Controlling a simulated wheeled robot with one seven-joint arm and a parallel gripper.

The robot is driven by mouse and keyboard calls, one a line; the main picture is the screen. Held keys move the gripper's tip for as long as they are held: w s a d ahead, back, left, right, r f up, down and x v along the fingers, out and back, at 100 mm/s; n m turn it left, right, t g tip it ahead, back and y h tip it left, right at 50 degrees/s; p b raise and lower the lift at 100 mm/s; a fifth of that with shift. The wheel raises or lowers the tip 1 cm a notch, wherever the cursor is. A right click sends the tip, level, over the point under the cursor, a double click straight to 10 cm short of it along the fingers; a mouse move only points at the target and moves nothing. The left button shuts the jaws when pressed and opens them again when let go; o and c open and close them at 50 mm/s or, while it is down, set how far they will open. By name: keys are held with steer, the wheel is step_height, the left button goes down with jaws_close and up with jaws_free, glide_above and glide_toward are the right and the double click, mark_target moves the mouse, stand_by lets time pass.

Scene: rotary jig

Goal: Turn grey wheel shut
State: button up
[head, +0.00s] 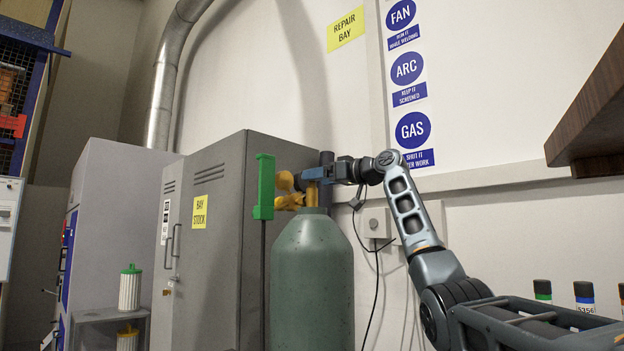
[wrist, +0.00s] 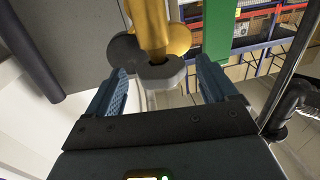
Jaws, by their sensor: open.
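The grey wheel (wrist: 160,74) is a small lobed knob at the end of the yellow valve body (wrist: 150,22) in the wrist view. My gripper (wrist: 163,78) is open, with one blue finger on each side of the wheel and a visible gap to both. In the head view my gripper (head: 318,173) is at the top of the green gas cylinder (head: 312,280), beside its yellow valve (head: 311,195). The wheel cannot be made out there, behind the fingers and valve.
A green upright bar (head: 264,187) stands left of the valve and also shows in the wrist view (wrist: 218,28). A grey cabinet (head: 215,255) is close behind the cylinder. A brown shelf (head: 595,105) juts in at upper right.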

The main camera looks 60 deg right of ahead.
steer(key=shift+w+d+p, duration=0.2)
steer(key=shift+w+p, duration=0.1)
steer(key=shift+w, duration=1.3)
steer(key=c, duration=1)
steer(key=shift+o, duration=0.2)
steer(key=shift+h, duration=0.3)
